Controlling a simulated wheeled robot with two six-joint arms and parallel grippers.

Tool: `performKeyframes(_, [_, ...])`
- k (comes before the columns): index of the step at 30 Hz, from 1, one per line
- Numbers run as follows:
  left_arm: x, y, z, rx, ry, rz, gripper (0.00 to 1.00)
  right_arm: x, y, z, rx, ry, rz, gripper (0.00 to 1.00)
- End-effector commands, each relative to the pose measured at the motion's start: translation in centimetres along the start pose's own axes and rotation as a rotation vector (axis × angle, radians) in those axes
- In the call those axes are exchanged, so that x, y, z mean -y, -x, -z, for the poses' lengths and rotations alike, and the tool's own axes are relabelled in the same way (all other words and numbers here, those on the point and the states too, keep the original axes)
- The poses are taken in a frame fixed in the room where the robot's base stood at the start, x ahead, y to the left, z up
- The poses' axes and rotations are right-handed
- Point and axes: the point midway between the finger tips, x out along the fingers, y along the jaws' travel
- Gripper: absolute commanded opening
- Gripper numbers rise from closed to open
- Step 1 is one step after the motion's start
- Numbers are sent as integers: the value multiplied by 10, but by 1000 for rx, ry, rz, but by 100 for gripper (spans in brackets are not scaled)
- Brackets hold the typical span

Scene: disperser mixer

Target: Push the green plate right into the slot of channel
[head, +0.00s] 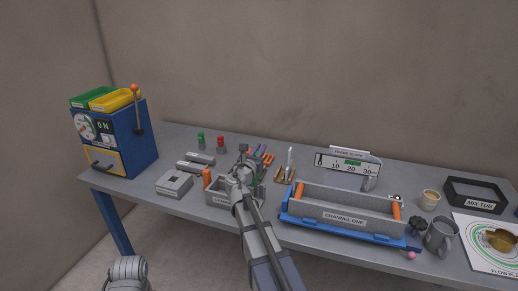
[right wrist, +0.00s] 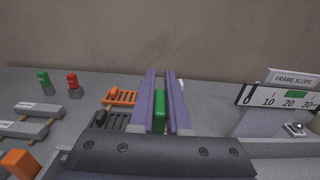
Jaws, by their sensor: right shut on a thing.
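My right gripper (head: 259,150) is over the table's middle, left of the channel labelled CHANNEL ONE (head: 345,219). In the right wrist view its two purple fingers (right wrist: 163,100) are shut on a green piece, which looks like the green plate (right wrist: 159,113). Only its green upper end shows; the rest is hidden behind the gripper body. The channel is a long grey trough with orange ends in a blue frame. Its slot cannot be made out. My left gripper is not in view.
A second grey trough (head: 219,197) is partly behind my right arm. An orange rack (right wrist: 123,97) stands left of the fingers. A frame slope scale (head: 346,163) stands behind the channel; a cup (head: 430,199) and grey mug (head: 440,236) are to its right.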

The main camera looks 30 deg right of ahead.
Motion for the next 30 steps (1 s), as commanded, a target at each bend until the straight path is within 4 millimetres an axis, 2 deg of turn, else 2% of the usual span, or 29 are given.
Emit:
performKeyframes(7, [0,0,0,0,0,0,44,0,1,0,0,0,1,0])
performKeyframes(14, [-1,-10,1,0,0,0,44,0,0,10,0,0,2,0])
performKeyframes(30, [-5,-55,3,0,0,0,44,0,0,55,0,0,2,0])
